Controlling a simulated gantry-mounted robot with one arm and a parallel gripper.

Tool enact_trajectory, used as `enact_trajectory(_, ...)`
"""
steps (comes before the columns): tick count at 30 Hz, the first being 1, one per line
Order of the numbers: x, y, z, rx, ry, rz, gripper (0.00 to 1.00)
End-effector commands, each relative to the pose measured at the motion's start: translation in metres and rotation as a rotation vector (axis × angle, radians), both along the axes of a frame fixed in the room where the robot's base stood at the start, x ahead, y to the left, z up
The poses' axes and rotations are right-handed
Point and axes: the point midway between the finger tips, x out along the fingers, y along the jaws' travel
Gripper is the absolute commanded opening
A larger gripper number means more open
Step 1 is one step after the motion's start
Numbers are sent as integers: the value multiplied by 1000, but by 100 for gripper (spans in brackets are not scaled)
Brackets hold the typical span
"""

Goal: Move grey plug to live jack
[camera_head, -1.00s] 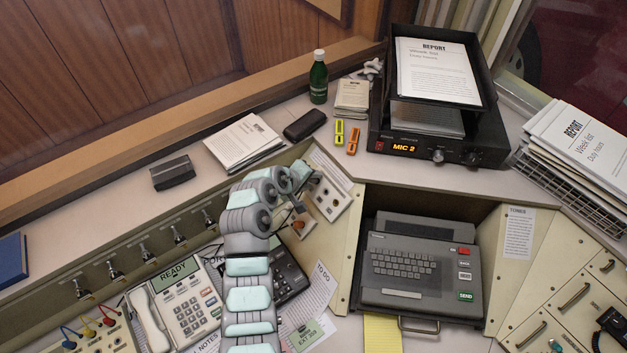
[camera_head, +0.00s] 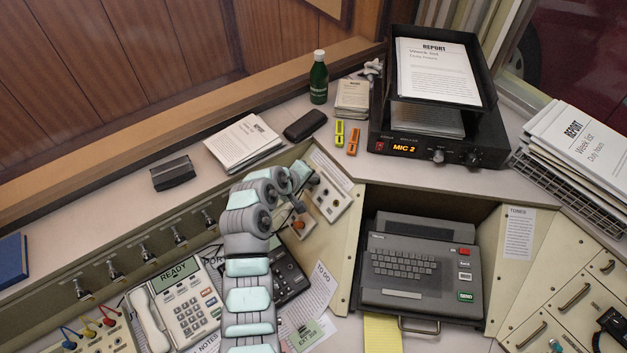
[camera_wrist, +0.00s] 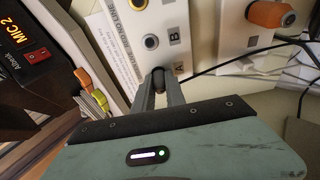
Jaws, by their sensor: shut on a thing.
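In the wrist view, my gripper (camera_wrist: 158,92) has its two fingers closed together at the lower end of a white jack plate (camera_wrist: 190,12), by the jack labelled A. A small dark grey plug (camera_wrist: 158,72) shows between the fingertips, mostly hidden by them; a black cable runs off to the right from there. I cannot tell whether the plug is seated in a jack. The jack labelled B (camera_wrist: 150,41) is empty, and another ringed jack is above it. In the head view, the jack plate (camera_head: 331,201) stands right of my gripper (camera_head: 311,180).
An orange plug (camera_head: 298,224) sits on a neighbouring plate, with cables near it. Phone (camera_head: 190,300), keyboard unit (camera_head: 405,265) and amplifier (camera_head: 440,150) stand around. Yellow and orange clips (camera_head: 353,141) lie on the shelf behind.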

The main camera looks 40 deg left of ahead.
Motion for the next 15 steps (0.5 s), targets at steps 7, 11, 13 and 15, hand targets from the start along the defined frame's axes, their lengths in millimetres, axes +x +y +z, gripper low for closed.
enact_trajectory(7, -2, 0, 2, -1, 1, -1, 0)
enact_trajectory(11, -4, 1, 5, 0, 0, 0, 0)
enact_trajectory(13, -5, 1, 6, 0, 0, 0, 0)
enact_trajectory(15, -7, 2, 8, 0, 0, 0, 0)
